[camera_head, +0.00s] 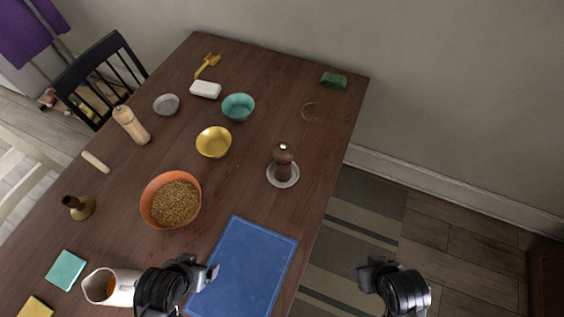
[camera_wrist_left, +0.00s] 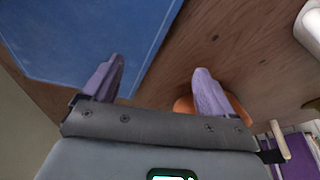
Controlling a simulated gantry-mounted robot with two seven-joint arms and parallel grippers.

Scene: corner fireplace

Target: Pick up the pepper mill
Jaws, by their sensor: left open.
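A dark brown pepper mill (camera_head: 282,163) stands upright on a small silver saucer (camera_head: 283,183) near the table's right side. A second, light wooden mill-shaped object (camera_head: 131,124) is at the left side of the table. My left gripper (camera_head: 210,277) is over the near part of the table, beside the blue mat and well short of both mills. In the left wrist view its fingers (camera_wrist_left: 157,82) are apart with nothing between them. My right gripper (camera_head: 371,272) is beyond the table's right edge, above the floor; its finger opening is not clear.
A blue mat (camera_head: 244,268) lies beside my left gripper; it also shows in the left wrist view (camera_wrist_left: 80,40). An orange bowl of grains (camera_head: 150,217), yellow bowl (camera_head: 213,143), teal bowl (camera_head: 238,107) and white jug (camera_head: 122,287) stand around. Bare table lies between mat and saucer.

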